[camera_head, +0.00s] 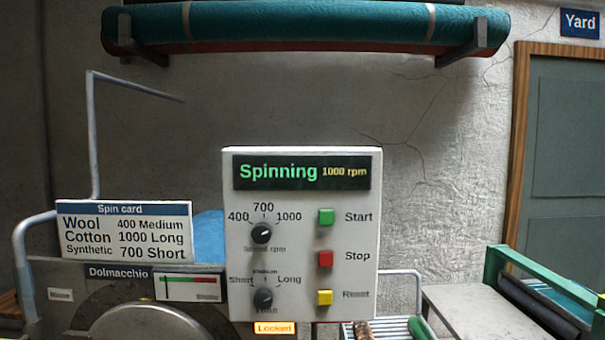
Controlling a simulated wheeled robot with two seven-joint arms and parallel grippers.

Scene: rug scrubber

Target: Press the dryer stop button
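The dryer's control panel (301,290) is a white upright box in the middle of the head view. Its display (303,172) reads "Spinning 1000 rpm" in green and yellow. The red Stop button (325,258) sits on the panel's right side, between the green Start button (325,217) and the yellow Reset button (325,297). Two black knobs, the upper one (262,233) for rpm and the lower one (263,298) marked Short to Long, are on the left side. An orange "Locked" label (274,328) shows under the panel. Neither of my grippers is in view.
A spin card (124,231) stands left of the panel, above the grey Dolmacchio machine (62,275). A grey rail (92,140) rises at left. A green-framed roller unit (540,275) and grey table are at right. A rolled teal rug (310,24) hangs overhead.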

